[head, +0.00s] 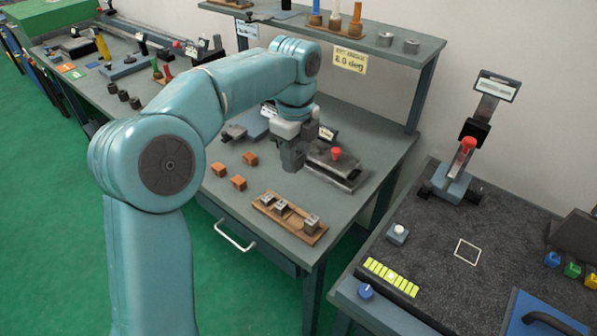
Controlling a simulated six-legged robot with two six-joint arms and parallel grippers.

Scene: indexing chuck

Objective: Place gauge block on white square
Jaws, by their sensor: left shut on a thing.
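My left gripper (292,160) points down over the bench, behind the wooden tray. It is shut on what seems to be a grey gauge block, which I can barely tell apart from the fingers. The wooden tray (296,228) holds small grey metal blocks (312,221), with a gap between the middle one and the right one. The white square (467,251) is an outline on the dark plate at the right, and it is empty. My right gripper is not in view.
A grey vise-like fixture with a red knob (337,153) stands just right of my gripper. Orange cubes (239,183) lie to the left. A gauge stand (467,150) rises behind the square. A shelf (340,35) overhangs the bench's back. A gap separates both benches.

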